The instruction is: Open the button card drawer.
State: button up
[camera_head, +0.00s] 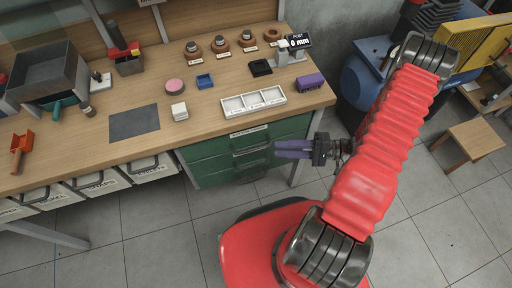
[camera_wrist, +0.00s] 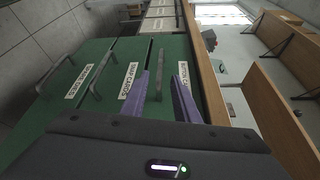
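The button card drawer (camera_wrist: 174,49) is the top green drawer under the bench top; its white label reads something like "BUTTON CARDS" in the wrist view. It is shut, and its bar handle (camera_wrist: 160,72) runs up the picture there. It also shows in the camera_head view, with its handle (camera_head: 251,150) just below the bench edge. My gripper (camera_head: 276,149) has two purple fingers, parted and empty. In the wrist view the fingers (camera_wrist: 161,79) lie either side of the handle's line. In the camera_head view the tips are close to the handle's right end; I cannot tell whether they touch.
Below is the snap cards drawer (camera_wrist: 113,107), with another green drawer under it, both shut. The wooden bench top (camera_head: 205,104) overhangs close above my gripper. It holds a white tray (camera_head: 253,101), a purple block (camera_head: 311,83) and several small parts. The floor in front is clear.

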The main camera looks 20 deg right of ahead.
aim_at(253, 149)
jog(key=x, duration=1)
jog(key=shift+w+a, duration=0.15)
jog(key=shift+a, duration=0.15)
jog(key=shift+c, duration=0.5)
grip_shut()
jog(key=shift+f, duration=0.1)
